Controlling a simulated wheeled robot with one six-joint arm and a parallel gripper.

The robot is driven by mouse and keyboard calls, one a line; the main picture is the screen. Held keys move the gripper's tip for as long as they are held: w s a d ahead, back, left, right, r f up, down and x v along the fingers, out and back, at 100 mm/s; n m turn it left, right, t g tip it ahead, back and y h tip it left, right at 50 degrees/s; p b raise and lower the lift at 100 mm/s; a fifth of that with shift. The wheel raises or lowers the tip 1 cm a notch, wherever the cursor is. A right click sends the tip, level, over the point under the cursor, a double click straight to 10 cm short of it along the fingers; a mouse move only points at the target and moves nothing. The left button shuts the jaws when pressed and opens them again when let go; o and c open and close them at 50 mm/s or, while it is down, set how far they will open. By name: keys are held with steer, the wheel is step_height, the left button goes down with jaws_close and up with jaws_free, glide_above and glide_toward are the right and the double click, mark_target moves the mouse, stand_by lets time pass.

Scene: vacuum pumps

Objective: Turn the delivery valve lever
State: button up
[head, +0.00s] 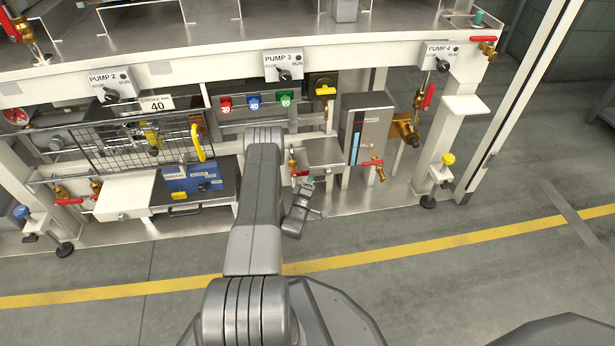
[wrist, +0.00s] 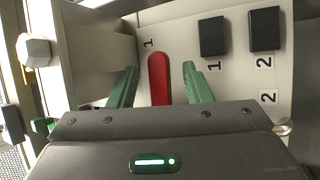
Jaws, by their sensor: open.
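In the wrist view a red lever (wrist: 160,78) stands lengthwise between the two green fingers of my gripper (wrist: 160,72). There is a gap on each side of it, so my gripper is open and holds nothing. The lever lies on a pale panel (wrist: 190,45) with a "1" above its far end. Its near end is hidden by my gripper body. In the head view my gripper (head: 307,184) is at the front of the bench, just below a small red lever (head: 299,173) beside a brass fitting. The fingers are too small there to make out.
Black blocks (wrist: 214,36) marked 1 and 2 sit right of the lever. A white hex knob (wrist: 35,50) is at left. In the head view a grey box (head: 365,130) and another red lever (head: 370,162) stand to the right. The floor in front is clear.

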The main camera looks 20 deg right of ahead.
steer(key=shift+s+a+f, duration=0.2)
steer(key=shift+s+a, duration=0.25)
steer(key=v, duration=0.6)
stand_by(0.4)
steer(key=x, duration=0.6)
stand_by(0.4)
